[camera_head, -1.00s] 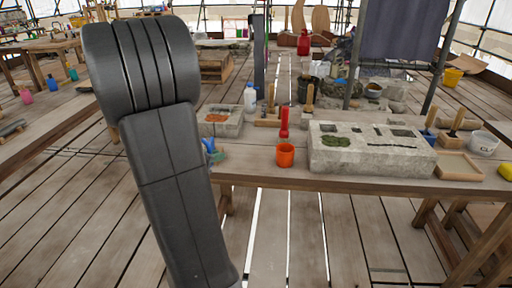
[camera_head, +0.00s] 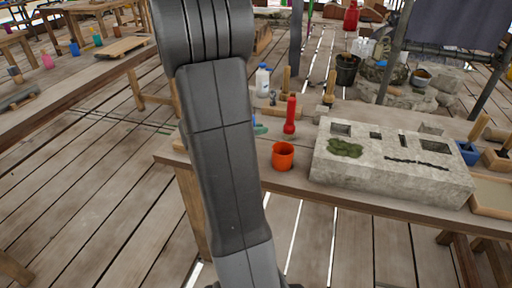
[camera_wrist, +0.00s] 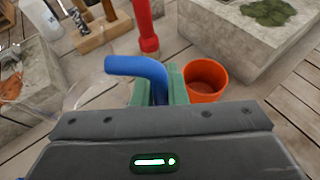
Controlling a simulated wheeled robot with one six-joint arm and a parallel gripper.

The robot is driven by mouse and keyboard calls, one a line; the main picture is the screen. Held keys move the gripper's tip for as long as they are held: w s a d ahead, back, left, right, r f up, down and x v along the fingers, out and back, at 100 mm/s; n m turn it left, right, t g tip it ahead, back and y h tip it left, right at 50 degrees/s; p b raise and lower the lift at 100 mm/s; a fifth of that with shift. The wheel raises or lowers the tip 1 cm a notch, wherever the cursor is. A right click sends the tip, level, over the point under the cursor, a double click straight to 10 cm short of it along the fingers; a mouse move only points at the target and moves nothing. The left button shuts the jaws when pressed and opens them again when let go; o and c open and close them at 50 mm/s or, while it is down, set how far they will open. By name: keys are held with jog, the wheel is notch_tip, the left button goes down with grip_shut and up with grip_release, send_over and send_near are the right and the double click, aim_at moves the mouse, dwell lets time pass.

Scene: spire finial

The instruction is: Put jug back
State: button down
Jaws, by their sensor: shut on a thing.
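In the wrist view, my gripper (camera_wrist: 160,86) has green finger pads shut on a curved blue handle (camera_wrist: 135,66). A faint, clear body to its left looks like the see-through jug (camera_wrist: 92,92); its outline is hard to make out. In the head view my arm hides the jug, and only a bit of green finger pad shows beside the arm. The held handle is above the workbench (camera_head: 300,184), left of an orange cup (camera_head: 283,156). Whether the jug touches the bench cannot be told.
A red torch-like tool (camera_head: 290,115) stands behind the cup. A large mossy stone block (camera_head: 390,168) fills the bench to the right. A white bottle (camera_head: 262,80) and wooden-handled tools (camera_head: 330,88) stand farther back. A blue cup (camera_head: 467,153) is at the right.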

notch_tip(320, 180, down, 7)
jog(key=shift+f+b, duration=0.15)
jog(key=shift+b, duration=0.25)
jog(key=shift+f, duration=0.2)
jog(key=c, duration=1.5)
grip_release()
jog(key=shift+o, duration=0.2)
jog(key=shift+r, duration=0.1)
jog(key=shift+r, duration=0.15)
jog(key=v, duration=1.2)
jog(key=shift+p, duration=0.45)
